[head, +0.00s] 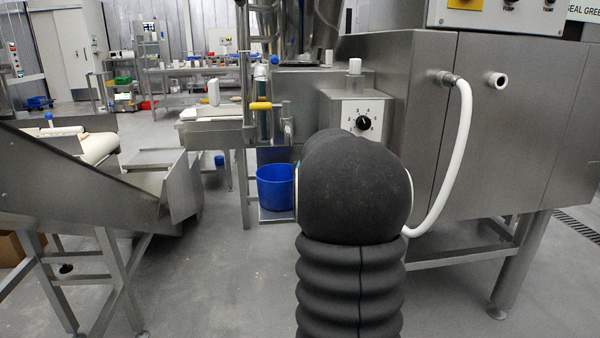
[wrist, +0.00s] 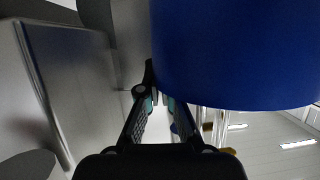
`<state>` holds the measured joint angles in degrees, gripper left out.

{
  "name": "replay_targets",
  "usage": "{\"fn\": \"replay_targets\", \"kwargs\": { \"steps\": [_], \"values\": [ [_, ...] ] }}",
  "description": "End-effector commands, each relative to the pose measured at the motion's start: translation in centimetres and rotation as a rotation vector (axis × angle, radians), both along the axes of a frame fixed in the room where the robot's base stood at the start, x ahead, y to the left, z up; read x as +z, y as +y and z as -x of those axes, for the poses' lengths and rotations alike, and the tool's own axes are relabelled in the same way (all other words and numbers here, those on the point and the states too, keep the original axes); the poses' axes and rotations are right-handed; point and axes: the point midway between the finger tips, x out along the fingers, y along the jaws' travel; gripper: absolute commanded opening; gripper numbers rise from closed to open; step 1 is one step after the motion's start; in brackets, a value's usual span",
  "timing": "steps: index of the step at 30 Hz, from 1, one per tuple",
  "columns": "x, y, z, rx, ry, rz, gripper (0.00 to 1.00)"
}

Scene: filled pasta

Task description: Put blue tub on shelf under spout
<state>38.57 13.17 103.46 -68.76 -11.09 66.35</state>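The blue tub (head: 275,188) is upright beside the machine, at the level of a low metal shelf (head: 277,215). Whether its base touches the shelf I cannot tell. My black arm hides its right edge and the gripper in the head view. In the wrist view the tub (wrist: 240,50) fills the upper right, very close. My gripper (wrist: 158,98) has its fingers nearly together at the tub's edge, one along its outer side and the other's tip hidden behind the wall. It looks shut on the tub's rim. The spout above cannot be made out clearly.
A steel machine with a dial box (head: 350,112) and a white hose (head: 462,150) stands to the right. A sloped steel conveyor (head: 90,170) stands at the left. Grey floor (head: 195,290) between them is clear. A metal leg (head: 243,190) stands just left of the tub.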

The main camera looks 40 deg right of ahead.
Motion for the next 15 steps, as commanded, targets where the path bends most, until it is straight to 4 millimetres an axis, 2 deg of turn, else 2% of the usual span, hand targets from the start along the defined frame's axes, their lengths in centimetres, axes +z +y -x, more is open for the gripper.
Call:
{"fn": "replay_targets", "kwargs": {
  "steps": [1,3,5,15],
  "values": [
    [-0.26,0.01,-0.01,0.000,0.000,0.000,0.00],
    [-0.14,0.00,0.00,0.000,0.001,0.000,0.19],
    [-0.14,0.01,0.00,0.000,0.001,0.000,0.31],
    [0.23,0.00,0.00,0.000,0.000,-0.001,0.31]
  ]
}}
